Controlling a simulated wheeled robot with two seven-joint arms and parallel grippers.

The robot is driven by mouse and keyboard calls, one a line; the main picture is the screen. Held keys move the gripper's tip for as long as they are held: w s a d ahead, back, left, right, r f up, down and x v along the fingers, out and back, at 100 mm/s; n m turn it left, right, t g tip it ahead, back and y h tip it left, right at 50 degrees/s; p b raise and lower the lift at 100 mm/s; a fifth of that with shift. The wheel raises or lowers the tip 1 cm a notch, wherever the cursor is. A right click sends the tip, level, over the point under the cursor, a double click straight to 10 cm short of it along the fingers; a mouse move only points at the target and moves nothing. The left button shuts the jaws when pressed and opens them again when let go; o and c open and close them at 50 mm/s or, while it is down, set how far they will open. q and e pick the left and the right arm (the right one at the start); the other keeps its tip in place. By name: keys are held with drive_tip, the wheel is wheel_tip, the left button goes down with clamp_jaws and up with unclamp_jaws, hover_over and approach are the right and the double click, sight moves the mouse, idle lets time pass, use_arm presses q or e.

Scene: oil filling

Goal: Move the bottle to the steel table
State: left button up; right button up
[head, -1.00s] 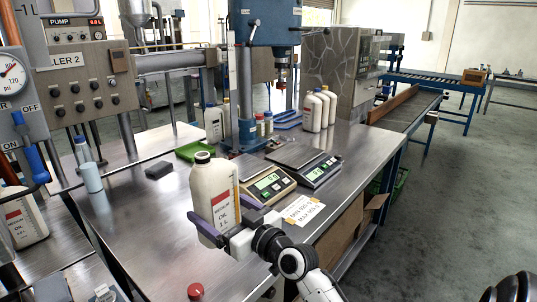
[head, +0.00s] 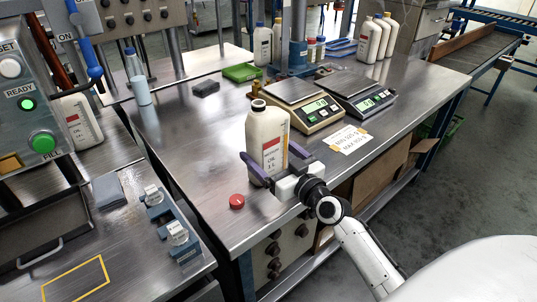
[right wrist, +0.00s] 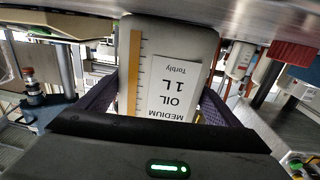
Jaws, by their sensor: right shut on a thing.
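The white oil bottle (head: 267,128), with a dark open-looking top and a "Medium Oil 1 L" label, is upright at the front part of the steel table (head: 205,150). My right gripper (head: 268,172) is shut on its lower body, one purple finger on each side. In the right wrist view the bottle (right wrist: 165,65) appears upside down between the fingers (right wrist: 165,105). Its base is on or just above the tabletop; I cannot tell which. A red cap (head: 237,201) lies on the table, left of the bottle. My left gripper is out of view.
Two scales (head: 305,105) (head: 362,95) stand behind the bottle, with a paper sign (head: 348,139) in front. Several bottles (head: 372,38) stand at the back. A filling panel (head: 30,100) and a bench with small blue clamps (head: 160,205) are at left. The table's left middle is clear.

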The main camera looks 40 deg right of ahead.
drive_tip(key=o, duration=1.6)
drive_tip(key=shift+r, duration=0.1)
drive_tip(key=s+b, duration=0.1)
drive_tip(key=s, duration=1)
drive_tip(key=shift+s, duration=0.55)
